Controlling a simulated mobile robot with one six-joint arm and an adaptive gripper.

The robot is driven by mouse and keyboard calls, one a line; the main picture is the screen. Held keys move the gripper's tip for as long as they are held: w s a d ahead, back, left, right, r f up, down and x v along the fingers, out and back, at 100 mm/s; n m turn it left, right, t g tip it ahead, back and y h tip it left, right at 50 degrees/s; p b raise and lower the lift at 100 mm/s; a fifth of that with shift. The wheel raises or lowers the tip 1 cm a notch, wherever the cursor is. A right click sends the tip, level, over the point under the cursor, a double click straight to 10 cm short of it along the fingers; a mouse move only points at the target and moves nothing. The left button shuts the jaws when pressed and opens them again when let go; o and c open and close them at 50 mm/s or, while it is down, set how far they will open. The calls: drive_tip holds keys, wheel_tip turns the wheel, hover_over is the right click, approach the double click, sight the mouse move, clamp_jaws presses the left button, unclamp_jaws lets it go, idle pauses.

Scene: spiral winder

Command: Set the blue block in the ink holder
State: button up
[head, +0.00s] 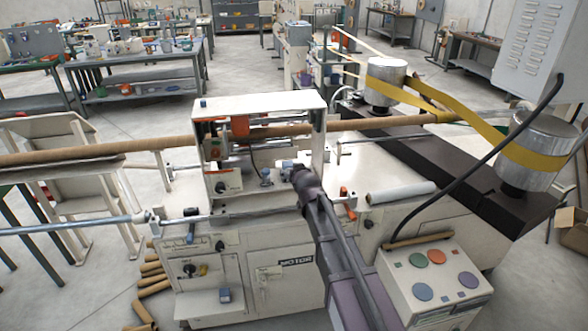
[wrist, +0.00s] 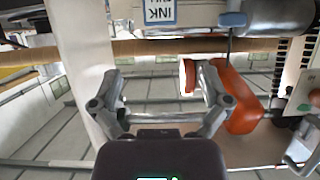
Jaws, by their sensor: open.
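A white label with a blue border reading INK (wrist: 160,12) shows upside down at the top of the wrist view. The holder itself cannot be made out clearly. My gripper (head: 287,167) is over the machine bed, near the white frame. In the wrist view my gripper (wrist: 160,92) is open, with no block between its fingers.
An orange part (wrist: 240,100) lies behind the right finger in the wrist view. A white frame (head: 262,103) stands around the bed. A long brown tube (head: 90,152) crosses the machine. A white roll (head: 402,192) and a button panel (head: 435,275) are at the right.

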drive_tip(key=shift+d, duration=0.1)
idle(0.7)
drive_tip(key=s+d+f+m+g+h, duration=0.1)
drive_tip(key=s+d+f+g+h, duration=0.2)
drive_tip(key=s+d, duration=0.45)
drive_tip(key=s+d+f+m+g, duration=0.1)
drive_tip(key=s+d+f+g, duration=0.3)
drive_tip(key=s+d+f, duration=0.3)
drive_tip(key=s+d+g, duration=0.3)
drive_tip(key=s+d, duration=0.1)
drive_tip(key=s, duration=0.4)
drive_tip(key=s+d+f+m+g+h, duration=0.1)
drive_tip(key=s+d+g, duration=0.2)
drive_tip(key=s+d, duration=0.2)
drive_tip(key=s, duration=0.3)
drive_tip(key=shift+s+d+f, duration=0.25)
drive_tip(key=shift+d, duration=0.05)
drive_tip(key=c, duration=0.5)
drive_tip(key=shift+c, duration=0.2)
drive_tip(key=shift+a, duration=0.1)
